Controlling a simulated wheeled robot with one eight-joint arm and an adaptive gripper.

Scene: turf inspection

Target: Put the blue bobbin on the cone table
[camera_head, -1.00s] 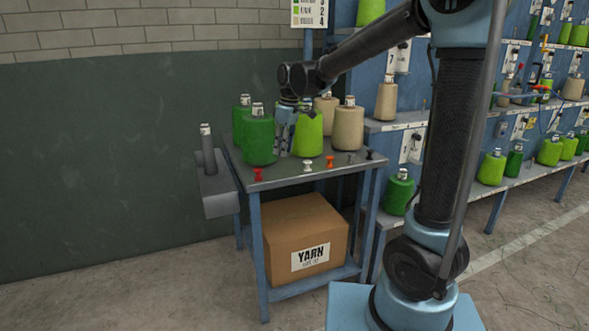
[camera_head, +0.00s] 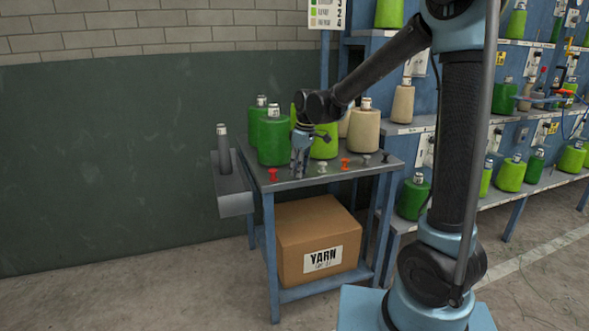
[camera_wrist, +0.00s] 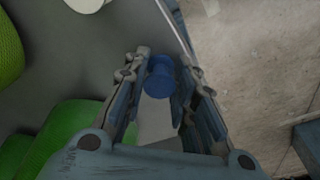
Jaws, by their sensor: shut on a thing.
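The blue bobbin (camera_wrist: 160,78) sits between the two fingers of my gripper (camera_wrist: 160,92) in the wrist view. My gripper is shut on it. In the head view my gripper (camera_head: 299,172) points down, low at the front part of the cone table (camera_head: 330,179), between a red bobbin (camera_head: 272,175) and a white bobbin (camera_head: 322,167). The blue bobbin is hidden or too small to make out in the head view. I cannot tell whether it touches the tabletop.
Green cones (camera_head: 273,143) and beige cones (camera_head: 364,130) stand behind my gripper. An orange bobbin (camera_head: 345,163) and two dark bobbins lie along the front right. A yarn box (camera_head: 310,240) is on the lower shelf. A grey holder (camera_head: 233,190) hangs at the table's left.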

